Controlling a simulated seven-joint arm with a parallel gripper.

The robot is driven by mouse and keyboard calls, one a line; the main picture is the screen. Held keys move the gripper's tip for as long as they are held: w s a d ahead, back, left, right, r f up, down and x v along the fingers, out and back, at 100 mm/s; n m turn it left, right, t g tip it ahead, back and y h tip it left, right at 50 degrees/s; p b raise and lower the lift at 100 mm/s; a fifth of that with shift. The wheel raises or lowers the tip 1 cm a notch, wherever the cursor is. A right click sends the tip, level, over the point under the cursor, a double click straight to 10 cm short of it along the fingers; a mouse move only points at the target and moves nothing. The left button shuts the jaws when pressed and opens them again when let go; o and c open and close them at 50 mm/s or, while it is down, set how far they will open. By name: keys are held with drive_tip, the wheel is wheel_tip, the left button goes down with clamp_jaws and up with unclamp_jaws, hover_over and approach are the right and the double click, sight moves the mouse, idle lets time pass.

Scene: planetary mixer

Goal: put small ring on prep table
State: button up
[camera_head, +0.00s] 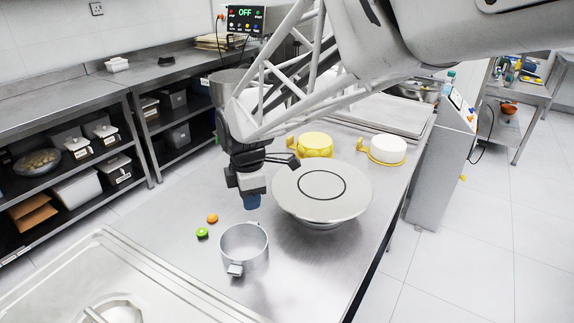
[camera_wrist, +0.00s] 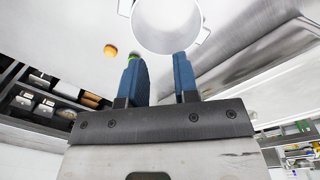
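In the wrist view the round metal piece (camera_wrist: 124,8) is at the top, beyond my fingertips, with a tab on each side. A thin dark ring outline (camera_head: 321,172) shows on the round grey plate (camera_head: 300,205); I cannot tell whether it is loose or a marking. My gripper (camera_head: 252,201) points down, behind and above the metal piece. In the wrist view its blue fingers (camera_wrist: 160,70) are apart with nothing between them.
The steel prep table (camera_head: 185,265) also bears an orange piece (camera_head: 212,218) and a green piece (camera_head: 202,233) left of the metal piece. Yellow (camera_head: 311,145) and white (camera_head: 388,148) round items stand behind.

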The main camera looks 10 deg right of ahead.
drive_tip(key=s+d+r+m+t, duration=0.1)
drive_tip(key=s+d+r+m, duration=0.1)
drive_tip(key=s+d+m, duration=0.5)
drive_tip(key=s+d+r+m+t, duration=0.1)
drive_tip(key=s+d+r+m, duration=0.1)
drive_tip(key=s+d+m, duration=0.5)
drive_tip(key=s+m, duration=0.6)
drive_tip(key=s, duration=0.1)
drive_tip(key=shift+d+r, duration=0.3)
drive_tip(key=shift+d, duration=0.05)
